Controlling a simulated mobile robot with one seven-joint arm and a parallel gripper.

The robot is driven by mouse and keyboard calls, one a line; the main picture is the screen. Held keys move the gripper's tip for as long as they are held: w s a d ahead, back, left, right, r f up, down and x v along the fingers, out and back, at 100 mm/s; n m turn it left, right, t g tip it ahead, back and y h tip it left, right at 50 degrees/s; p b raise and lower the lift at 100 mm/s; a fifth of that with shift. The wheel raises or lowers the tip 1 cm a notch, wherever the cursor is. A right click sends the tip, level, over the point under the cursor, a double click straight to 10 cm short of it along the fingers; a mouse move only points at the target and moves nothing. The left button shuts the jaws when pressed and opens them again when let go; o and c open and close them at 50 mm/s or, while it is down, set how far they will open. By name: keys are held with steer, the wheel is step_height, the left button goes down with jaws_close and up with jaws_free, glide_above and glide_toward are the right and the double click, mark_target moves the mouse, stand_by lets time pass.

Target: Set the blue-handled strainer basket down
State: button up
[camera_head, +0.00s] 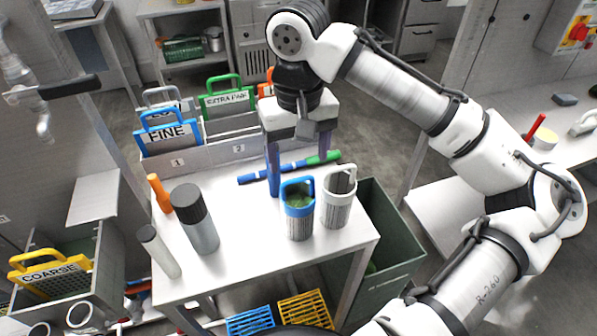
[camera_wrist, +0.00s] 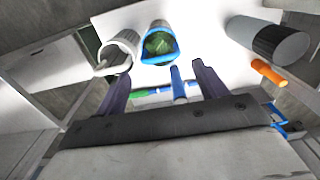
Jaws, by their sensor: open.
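The blue-handled strainer basket (camera_head: 299,222) stands upright on the white table, with leafy greens inside its blue rim. In the wrist view the basket (camera_wrist: 158,46) is beyond my fingertips, seen from above. My gripper (camera_head: 299,165) is open and empty, pointing down just behind the basket in the head view. In the wrist view a clear gap shows between the fingers of my gripper (camera_wrist: 158,72) and the basket's rim. I see no contact with the basket.
A white-handled strainer (camera_head: 337,206) stands close right of the basket. A blue and green tool (camera_head: 295,166) lies behind. A dark-capped canister (camera_head: 199,230), an orange-handled item (camera_head: 159,194) and a grey cylinder (camera_head: 158,251) stand left. A green bin (camera_head: 378,255) is beside the table.

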step_height(320, 180, up, 6)
steer(key=shift+f, duration=0.1)
